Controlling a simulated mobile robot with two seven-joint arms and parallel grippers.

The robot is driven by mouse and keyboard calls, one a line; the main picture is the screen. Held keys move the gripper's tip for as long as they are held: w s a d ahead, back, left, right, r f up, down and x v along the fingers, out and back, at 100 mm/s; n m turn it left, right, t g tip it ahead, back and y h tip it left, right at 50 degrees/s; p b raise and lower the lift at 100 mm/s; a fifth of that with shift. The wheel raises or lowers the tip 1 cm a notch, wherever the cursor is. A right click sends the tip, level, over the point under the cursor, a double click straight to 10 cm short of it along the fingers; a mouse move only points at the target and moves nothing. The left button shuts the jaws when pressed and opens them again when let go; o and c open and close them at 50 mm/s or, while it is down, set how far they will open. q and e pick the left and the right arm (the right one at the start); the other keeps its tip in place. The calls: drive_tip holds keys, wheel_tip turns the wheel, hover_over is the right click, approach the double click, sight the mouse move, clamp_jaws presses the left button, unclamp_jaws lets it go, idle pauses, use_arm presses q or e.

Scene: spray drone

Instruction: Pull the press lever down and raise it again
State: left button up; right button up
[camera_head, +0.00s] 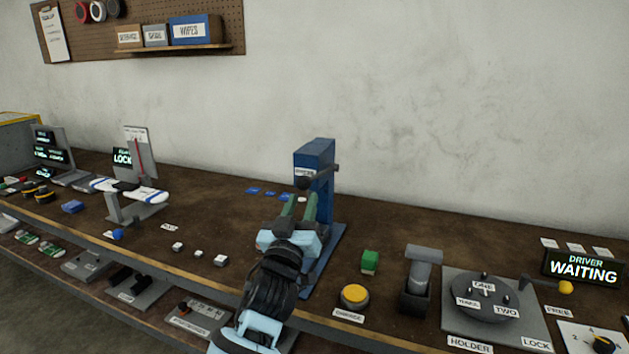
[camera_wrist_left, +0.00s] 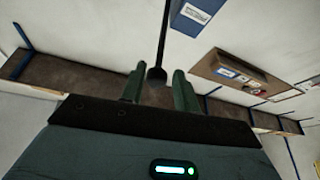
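The blue press (camera_head: 316,150) stands upright on its blue base plate at the middle of the bench. Its lever ends in a dark round knob (camera_head: 302,183). My left gripper (camera_head: 300,197) is open, its two green fingers pointing at the press, with the knob just beyond or between the fingertips. In the left wrist view the dark lever rod (camera_wrist_left: 163,40) runs down to the knob (camera_wrist_left: 156,75), which appears between the open fingers (camera_wrist_left: 160,76) with gaps on both sides. I cannot tell how deep the knob sits. My right gripper is not in view.
Right of the press are a green block (camera_head: 370,261), a yellow button (camera_head: 354,295), a grey holder (camera_head: 421,275) and a round turntable (camera_head: 482,300). Small white blocks (camera_head: 220,260) lie to the left. A white drone (camera_head: 135,189) rests on a stand further left.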

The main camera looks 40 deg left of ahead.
sight(311, 178)
use_arm(q)
drive_tip(key=shift+p+x, duration=0.45)
drive_tip(key=shift+x, duration=3.45)
clamp_jaws()
